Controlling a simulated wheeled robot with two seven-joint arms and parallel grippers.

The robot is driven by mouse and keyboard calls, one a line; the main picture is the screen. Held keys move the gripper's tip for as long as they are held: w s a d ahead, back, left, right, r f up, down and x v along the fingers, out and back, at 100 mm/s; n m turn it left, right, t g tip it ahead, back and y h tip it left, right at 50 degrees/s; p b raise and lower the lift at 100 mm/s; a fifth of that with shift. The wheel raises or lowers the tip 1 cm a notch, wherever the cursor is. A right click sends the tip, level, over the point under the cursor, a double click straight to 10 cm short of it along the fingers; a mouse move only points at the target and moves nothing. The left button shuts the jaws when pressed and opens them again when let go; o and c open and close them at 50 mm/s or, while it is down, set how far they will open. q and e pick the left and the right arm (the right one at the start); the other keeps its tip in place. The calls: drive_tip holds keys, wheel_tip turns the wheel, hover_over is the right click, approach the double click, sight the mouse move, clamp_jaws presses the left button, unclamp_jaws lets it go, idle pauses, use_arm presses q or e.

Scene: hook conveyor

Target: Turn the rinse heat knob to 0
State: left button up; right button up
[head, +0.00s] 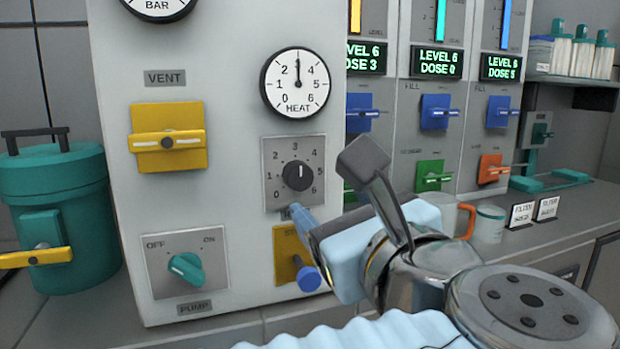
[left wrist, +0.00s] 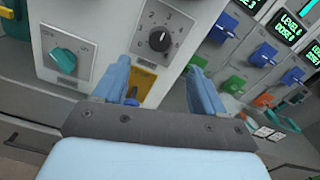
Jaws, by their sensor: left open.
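The heat knob (head: 299,176) is a round black knob on a grey dial plate numbered 0 to 6. Its white pointer stands almost straight up, near 3. The heat gauge (head: 297,83) above it has its needle up, near 3. The knob also shows in the left wrist view (left wrist: 159,40), beyond the fingertips. My left gripper (left wrist: 163,76) is open and empty, with its two light blue fingers apart below the knob, not touching it. In the head view one finger (head: 302,218) covers part of the label under the dial. My right gripper is not in view.
A yellow plate with a blue-ended control (head: 308,279) is close below my fingers. The teal pump switch (head: 187,268) and yellow vent handle (head: 168,140) are on the left. Blue handles (head: 438,112), green and orange handles and a mug (head: 464,220) are on the right.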

sight(301, 178)
use_arm(q)
drive_tip(key=x, duration=1.2)
drive_tip(key=shift+w+f+p, duration=0.1)
drive_tip(key=shift+w+p, duration=0.1)
drive_tip(key=shift+p, duration=0.15)
drive_tip(key=shift+c, duration=0.5)
drive_tip(key=c, duration=1)
